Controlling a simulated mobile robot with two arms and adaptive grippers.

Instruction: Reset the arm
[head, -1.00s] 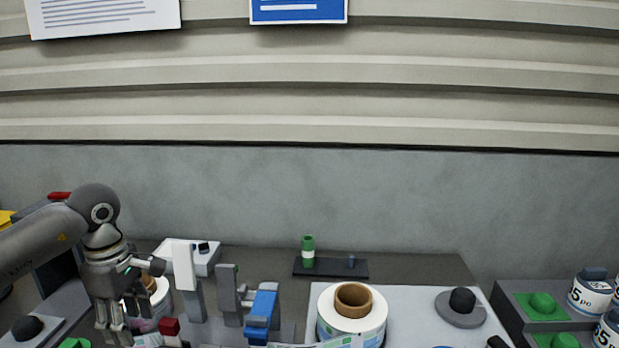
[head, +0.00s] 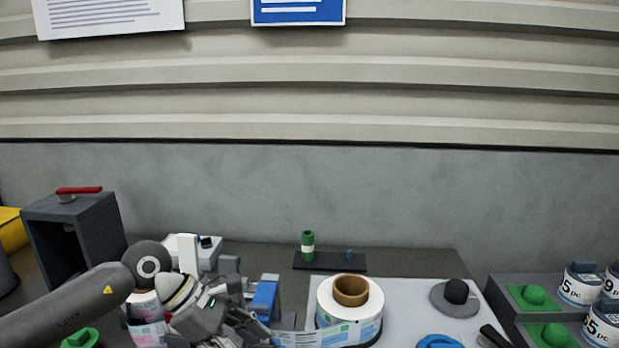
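My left arm comes in from the lower left in the head view. My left gripper (head: 235,328) is low over the labeller, in front of its grey posts and blue block (head: 264,298). Its fingers overlap the machine parts, so I cannot tell whether they are open or shut. My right gripper is not in view. A roll of labels (head: 350,304) with a brown core sits on the light plate. Its label strip runs left toward the gripper. Another printed roll (head: 146,318) stands left of the gripper, partly covered by my arm.
A dark box with a red handle (head: 76,232) stands at the left. A black-knobbed disc (head: 456,296) lies on the plate. A small green cylinder (head: 307,245) stands at the back.

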